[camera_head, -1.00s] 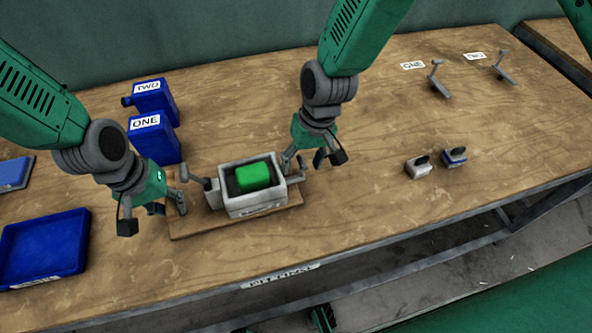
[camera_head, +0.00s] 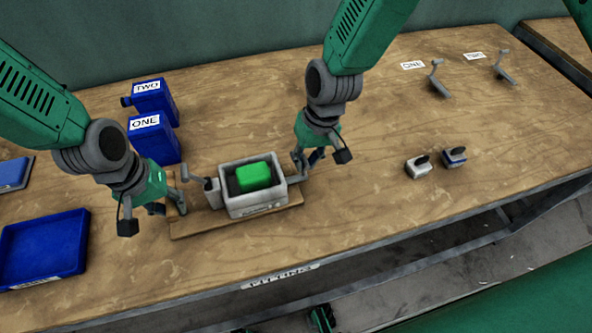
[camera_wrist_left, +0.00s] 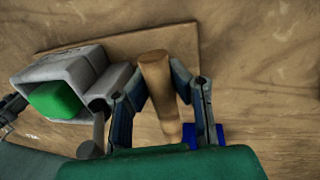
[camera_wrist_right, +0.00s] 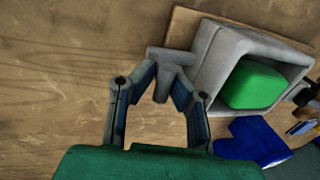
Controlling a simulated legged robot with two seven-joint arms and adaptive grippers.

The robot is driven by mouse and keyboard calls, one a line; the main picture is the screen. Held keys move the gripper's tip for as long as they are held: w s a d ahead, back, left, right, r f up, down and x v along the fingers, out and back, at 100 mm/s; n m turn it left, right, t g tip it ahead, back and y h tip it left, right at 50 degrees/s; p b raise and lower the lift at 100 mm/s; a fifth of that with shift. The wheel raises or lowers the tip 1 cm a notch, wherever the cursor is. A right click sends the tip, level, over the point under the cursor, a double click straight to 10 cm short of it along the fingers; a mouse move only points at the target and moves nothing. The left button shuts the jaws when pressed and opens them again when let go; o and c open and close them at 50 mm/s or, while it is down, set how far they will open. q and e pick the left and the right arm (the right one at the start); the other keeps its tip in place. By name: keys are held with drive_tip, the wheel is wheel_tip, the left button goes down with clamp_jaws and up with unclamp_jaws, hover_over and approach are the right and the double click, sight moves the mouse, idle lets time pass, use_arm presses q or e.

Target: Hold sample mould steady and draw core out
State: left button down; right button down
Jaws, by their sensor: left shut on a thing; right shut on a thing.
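The sample mould is a pale grey open box (camera_head: 258,206) with a green block (camera_head: 254,176) inside, on a wooden board (camera_head: 190,228). My left gripper (camera_wrist_left: 160,85) is shut on an upright wooden peg (camera_wrist_left: 155,68) at the board's left end; it also shows in the head view (camera_head: 178,202). My right gripper (camera_wrist_right: 165,80) is shut on a grey bent handle (camera_wrist_right: 168,56) beside the mould's right side, probably the core's; it also shows in the head view (camera_head: 303,165). Whether the handle still joins the box is unclear. A grey lever (camera_head: 202,184) stands at the mould's left side.
Blue containers marked ONE (camera_head: 153,140) and TWO (camera_head: 153,103) stand behind left. A blue tray (camera_head: 42,247) lies front left. Two small blocks with black knobs (camera_head: 418,168) and two grey handled tools (camera_head: 437,80) sit to the right. The bench front middle is clear.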

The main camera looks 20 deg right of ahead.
use_arm(q)
drive_tip(key=shift+a, duration=0.15)
use_arm(e)
drive_tip(key=shift+w+d, duration=0.2)
drive_tip(key=shift+d, duration=3.15)
drive_tip(key=c, duration=1.5)
unclamp_jaws()
drive_tip(key=shift+d, duration=0.1)
drive_tip(key=shift+s, duration=0.1)
wheel_tip(320, 180, up, 12)
drive_tip(key=d, duration=0.2)
drive_tip(key=shift+d, duration=0.15)
drive_tip(key=shift+f, duration=0.15)
use_arm(q)
drive_tip(key=c, duration=1.5)
unclamp_jaws()
drive_tip(key=shift+o, duration=0.2)
drive_tip(key=shift+r, duration=0.1)
